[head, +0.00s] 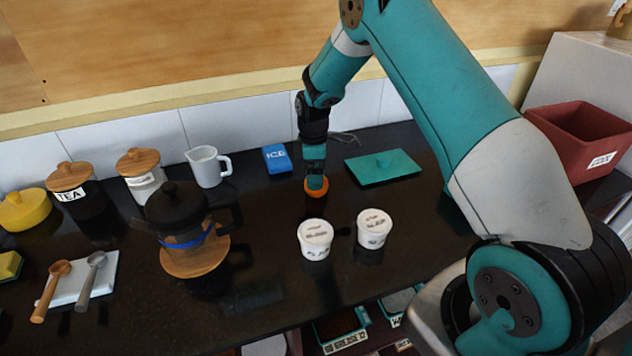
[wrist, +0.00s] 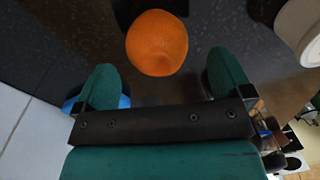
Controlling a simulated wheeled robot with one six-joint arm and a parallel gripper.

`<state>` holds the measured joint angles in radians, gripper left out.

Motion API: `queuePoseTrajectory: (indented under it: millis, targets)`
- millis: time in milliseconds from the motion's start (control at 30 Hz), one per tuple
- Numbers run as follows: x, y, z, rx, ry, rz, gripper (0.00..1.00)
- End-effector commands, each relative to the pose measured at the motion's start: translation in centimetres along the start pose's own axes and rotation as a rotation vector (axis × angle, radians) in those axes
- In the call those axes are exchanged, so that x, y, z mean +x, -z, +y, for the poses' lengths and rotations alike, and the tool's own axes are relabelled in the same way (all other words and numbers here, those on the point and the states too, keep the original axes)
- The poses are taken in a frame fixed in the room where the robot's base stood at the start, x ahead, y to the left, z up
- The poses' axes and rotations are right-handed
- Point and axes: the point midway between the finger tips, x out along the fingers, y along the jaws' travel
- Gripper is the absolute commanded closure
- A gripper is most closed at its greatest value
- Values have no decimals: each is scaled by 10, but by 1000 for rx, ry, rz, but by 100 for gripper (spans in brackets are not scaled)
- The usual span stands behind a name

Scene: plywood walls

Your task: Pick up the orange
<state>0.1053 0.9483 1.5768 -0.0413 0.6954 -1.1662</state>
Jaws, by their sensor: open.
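The orange (head: 317,189) sits on the black countertop, partly hidden behind the end of my arm in the head view. In the wrist view the whole orange (wrist: 157,43) shows, just beyond the fingertips and roughly centred between them. My gripper (wrist: 163,78) is open, with one green finger on each side and nothing between them. In the head view my gripper (head: 315,180) points down right at the orange; I cannot tell there whether it touches.
Two white tubs (head: 315,238) (head: 374,228) stand in front of the orange. A blue ice pack (head: 277,158) lies behind left, and a teal lid (head: 383,167) lies to the right. A white jug (head: 208,166) and a dark teapot (head: 178,215) on a wooden trivet (head: 196,262) stand left.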

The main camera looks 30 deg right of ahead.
Motion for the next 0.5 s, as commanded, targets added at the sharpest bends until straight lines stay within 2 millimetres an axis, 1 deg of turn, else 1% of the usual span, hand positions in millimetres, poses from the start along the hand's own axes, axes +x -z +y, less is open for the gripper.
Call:
queuePoseTrajectory:
  millis: [300, 400, 500]
  targets:
    - [41, -3, 1, 0, 3, -1, 3]
    - [47, -3, 2, 0, 1, 0, 3]
    - [48, -3, 2, 0, 0, 0, 3]
